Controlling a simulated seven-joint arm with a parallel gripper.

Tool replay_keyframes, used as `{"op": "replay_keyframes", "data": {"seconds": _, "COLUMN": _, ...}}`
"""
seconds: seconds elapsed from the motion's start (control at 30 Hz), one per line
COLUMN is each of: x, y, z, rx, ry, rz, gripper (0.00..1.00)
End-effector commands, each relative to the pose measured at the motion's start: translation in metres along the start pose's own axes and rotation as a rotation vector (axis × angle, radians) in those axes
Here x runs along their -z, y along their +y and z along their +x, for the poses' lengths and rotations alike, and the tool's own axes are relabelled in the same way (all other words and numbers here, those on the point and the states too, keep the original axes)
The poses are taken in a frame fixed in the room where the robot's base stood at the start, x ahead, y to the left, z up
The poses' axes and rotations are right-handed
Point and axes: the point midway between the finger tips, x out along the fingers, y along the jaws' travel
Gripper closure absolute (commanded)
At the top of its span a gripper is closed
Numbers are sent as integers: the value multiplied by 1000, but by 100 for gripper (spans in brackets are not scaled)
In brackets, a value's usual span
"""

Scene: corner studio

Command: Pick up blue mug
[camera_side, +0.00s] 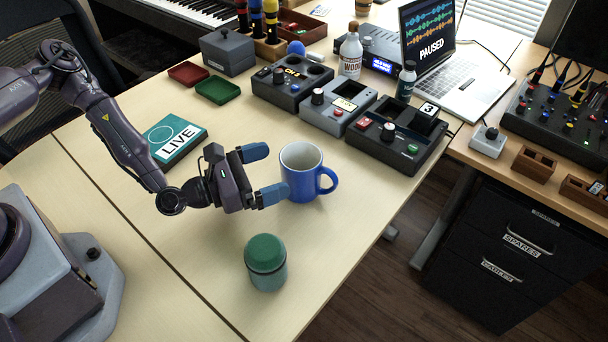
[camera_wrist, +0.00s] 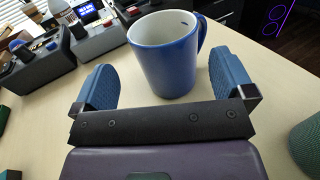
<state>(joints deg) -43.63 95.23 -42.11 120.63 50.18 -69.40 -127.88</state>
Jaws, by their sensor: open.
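The blue mug (camera_side: 303,183) stands upright on the wooden table, with a white inside and its handle toward the right in the side view. In the wrist view the mug (camera_wrist: 165,60) is straight ahead, beyond and between the two blue fingertips. My gripper (camera_side: 262,175) is open and empty, just left of the mug in the side view. In the wrist view my gripper (camera_wrist: 165,85) has one finger on each side of the mug's near lower part. Whether either finger touches the mug cannot be told.
A green-lidded jar (camera_side: 265,262) stands near the table's front edge, close to my gripper. Several grey control boxes (camera_side: 338,107) stand behind the mug. A LIVE sign (camera_side: 172,142) lies to the left. The table's edge (camera_side: 385,215) is right of the mug.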

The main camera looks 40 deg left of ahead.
Motion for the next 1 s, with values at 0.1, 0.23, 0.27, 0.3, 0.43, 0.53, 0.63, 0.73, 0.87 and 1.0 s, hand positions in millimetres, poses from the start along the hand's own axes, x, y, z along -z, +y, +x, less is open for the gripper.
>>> {"op": "replay_keyframes", "data": {"seconds": 0.1, "x": -1, "y": 0, "z": 8, "rx": 1, "ry": -2, "rz": 0, "gripper": 0}}
{"op": "replay_keyframes", "data": {"seconds": 0.23, "x": -2, "y": -3, "z": 20, "rx": 3, "ry": -2, "rz": 2, "gripper": 0}}
{"op": "replay_keyframes", "data": {"seconds": 0.27, "x": -3, "y": -3, "z": 25, "rx": 2, "ry": -3, "rz": 3, "gripper": 0}}
{"op": "replay_keyframes", "data": {"seconds": 0.3, "x": -3, "y": -4, "z": 32, "rx": 3, "ry": -3, "rz": 4, "gripper": 0}}
{"op": "replay_keyframes", "data": {"seconds": 0.43, "x": -4, "y": -5, "z": 50, "rx": 1, "ry": -2, "rz": 3, "gripper": 0}}
{"op": "replay_keyframes", "data": {"seconds": 0.53, "x": -4, "y": -5, "z": 59, "rx": 1, "ry": -2, "rz": 2, "gripper": 0}}
{"op": "replay_keyframes", "data": {"seconds": 0.63, "x": -4, "y": -5, "z": 61, "rx": 0, "ry": 0, "rz": 1, "gripper": 0}}
{"op": "replay_keyframes", "data": {"seconds": 0.73, "x": -4, "y": -5, "z": 61, "rx": 0, "ry": 0, "rz": 1, "gripper": 0}}
{"op": "replay_keyframes", "data": {"seconds": 0.87, "x": -4, "y": -5, "z": 60, "rx": 0, "ry": -1, "rz": 1, "gripper": 16}}
{"op": "replay_keyframes", "data": {"seconds": 1.0, "x": -4, "y": -4, "z": 60, "rx": 0, "ry": 0, "rz": 1, "gripper": 48}}
